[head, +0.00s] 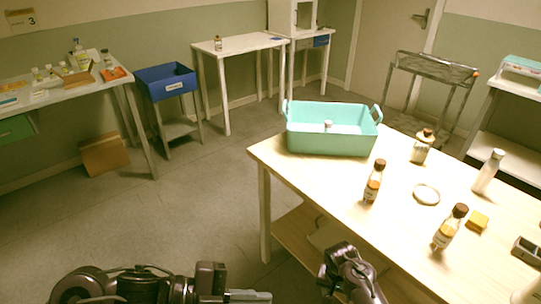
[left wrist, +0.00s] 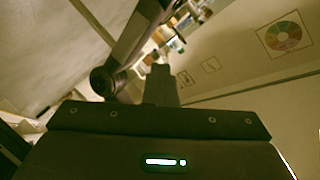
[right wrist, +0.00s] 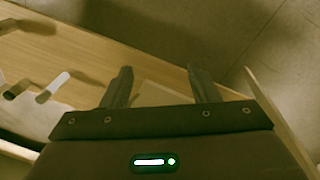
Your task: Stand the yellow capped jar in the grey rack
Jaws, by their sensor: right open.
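My left gripper (head: 250,296) is shut and empty, low in the head view.
The teal bin (head: 318,143) stands at the table's back corner. A wire cart (head: 432,66) stands behind.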

